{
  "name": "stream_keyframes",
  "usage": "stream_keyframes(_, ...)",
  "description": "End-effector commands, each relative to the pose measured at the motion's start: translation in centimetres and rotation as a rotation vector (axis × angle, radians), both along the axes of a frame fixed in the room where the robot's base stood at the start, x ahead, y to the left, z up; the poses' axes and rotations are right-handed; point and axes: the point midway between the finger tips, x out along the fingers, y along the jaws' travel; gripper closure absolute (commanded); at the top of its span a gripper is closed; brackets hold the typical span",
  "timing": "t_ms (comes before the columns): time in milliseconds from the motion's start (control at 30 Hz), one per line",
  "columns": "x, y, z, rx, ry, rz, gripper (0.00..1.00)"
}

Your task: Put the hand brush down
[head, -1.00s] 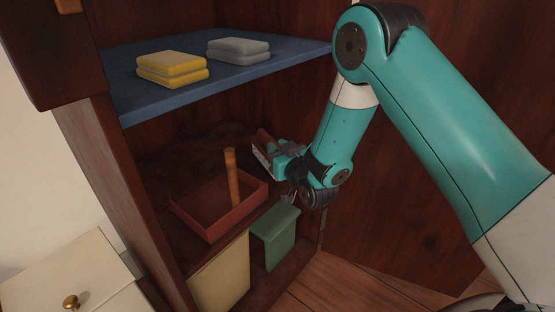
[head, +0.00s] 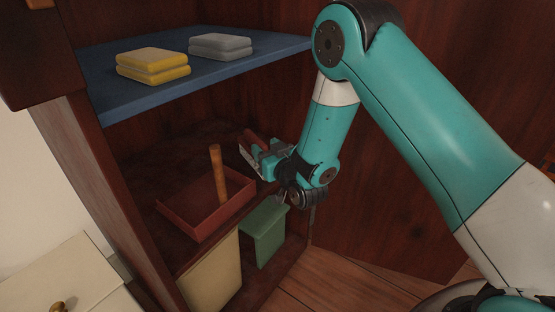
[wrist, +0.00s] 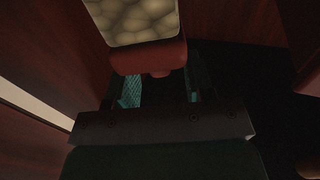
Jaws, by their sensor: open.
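The hand brush (head: 252,143) has a red-brown body and pale bristles. It is at the right of the middle shelf (head: 143,172), behind and right of the red dustpan, but I cannot tell if it touches the shelf. In the wrist view, the brush (wrist: 150,57) is just beyond the fingers, bristles showing at the top and a short handle stub pointing between them. My gripper (head: 265,158) is open at its handle end; it also shows in the wrist view (wrist: 160,95). Contact between fingers and handle is too dark to tell.
A red dustpan (head: 185,232) with an upright orange-brown handle stands on the shelf. Wooden walls enclose the right.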

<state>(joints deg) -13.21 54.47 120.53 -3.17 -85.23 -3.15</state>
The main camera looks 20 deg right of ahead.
Motion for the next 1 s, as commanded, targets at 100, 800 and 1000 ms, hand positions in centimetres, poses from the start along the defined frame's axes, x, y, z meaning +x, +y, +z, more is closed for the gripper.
stream_keyframes(100, -2.4, -0.5, 0.0, -0.002, 0.005, 0.002, 0.52)
stream_keyframes(800, -9.7, -1.8, 1.5, 0.016, 0.139, 0.004, 0.52)
stream_keyframes(1000, -10.9, 0.8, 4.8, 0.039, 0.468, 0.080, 0.52)
